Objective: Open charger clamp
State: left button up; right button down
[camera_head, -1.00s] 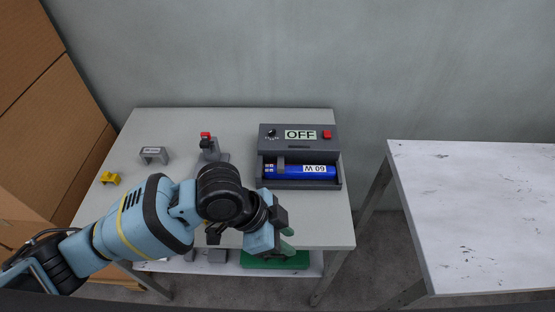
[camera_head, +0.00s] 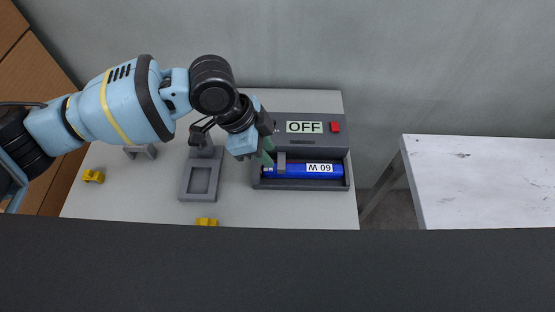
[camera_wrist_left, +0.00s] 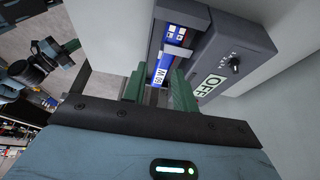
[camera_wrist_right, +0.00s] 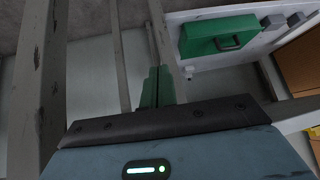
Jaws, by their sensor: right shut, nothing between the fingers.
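The grey charger (camera_head: 320,143) stands at the back right of the table, with an OFF display and a red button. A blue battery (camera_head: 330,171) marked 60 W lies in its tray. The grey charger clamp (camera_head: 282,164) sits over the battery's left end. My left gripper (camera_head: 267,156) is just left of the clamp, pointing down at it. In the left wrist view its green fingers (camera_wrist_left: 158,90) are apart, with the battery's end beyond them; whether they touch the clamp is unclear. My right gripper (camera_wrist_right: 157,87) shows only in the right wrist view, fingers together and empty.
A grey stand with a square recess (camera_head: 187,194) is left of the charger. Yellow pieces (camera_head: 93,176) lie on the table. A white table (camera_head: 490,180) stands to the right across a gap.

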aim_at(280, 168)
pick_arm(q)
jog(key=x, duration=0.6)
jog(key=shift+d+f, duration=0.1)
jog(key=shift+f, duration=0.3)
grip_shut()
